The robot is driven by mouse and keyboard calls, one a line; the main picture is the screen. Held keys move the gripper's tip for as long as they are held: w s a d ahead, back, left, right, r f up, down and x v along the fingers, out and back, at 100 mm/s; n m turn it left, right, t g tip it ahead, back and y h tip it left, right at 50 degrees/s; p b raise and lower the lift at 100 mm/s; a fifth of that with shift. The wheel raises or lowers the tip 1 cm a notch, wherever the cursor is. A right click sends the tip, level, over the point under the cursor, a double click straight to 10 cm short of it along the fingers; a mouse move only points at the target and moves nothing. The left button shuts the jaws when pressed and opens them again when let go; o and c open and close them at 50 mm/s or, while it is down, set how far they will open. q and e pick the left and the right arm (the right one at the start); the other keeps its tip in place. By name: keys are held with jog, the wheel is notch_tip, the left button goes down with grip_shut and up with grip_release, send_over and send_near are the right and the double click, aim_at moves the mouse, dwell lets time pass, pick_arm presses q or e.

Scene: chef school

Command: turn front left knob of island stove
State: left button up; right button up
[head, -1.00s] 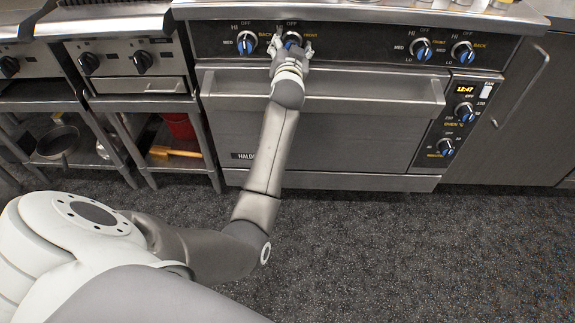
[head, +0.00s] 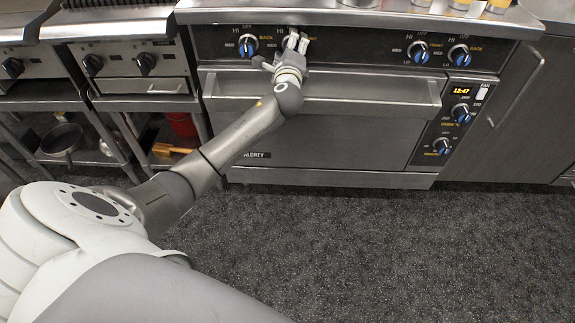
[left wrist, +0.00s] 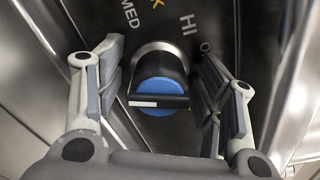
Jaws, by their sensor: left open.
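The front left knob (left wrist: 158,92), black with a blue face and a white mark on its bar, shows in the left wrist view between the two fingers of my open left gripper (left wrist: 160,85). A gap shows on each side, so the fingers do not visibly close on it. In the head view my left gripper (head: 296,41) is at the stove's control panel (head: 350,45), over the second knob from the left, which it mostly hides. My right gripper is not in view.
The back left knob (head: 248,45) is just left of my gripper. Two more burner knobs (head: 418,52) are to the right. The oven handle (head: 370,100) juts out below my wrist. The floor in front is clear.

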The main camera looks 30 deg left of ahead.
pick_arm(q)
jog(key=m, duration=0.4)
jog(key=shift+r, duration=0.15)
jog(key=m, duration=0.5)
jog(key=p+v, duration=0.2)
jog(key=v, duration=0.9)
jog(key=s+d+f+n+g+h, duration=0.2)
jog(key=s+d+f+n, duration=0.3)
jog(key=s+f, duration=0.3)
jog(key=s+d+f+n+g+h, duration=0.3)
jog(key=s+d+f+n+g, duration=0.2)
jog(key=s+f+n, duration=0.3)
jog(key=shift+s+d+f+h, duration=0.2)
jog(key=shift+d+f+h, duration=0.1)
jog(key=shift+f, duration=0.55)
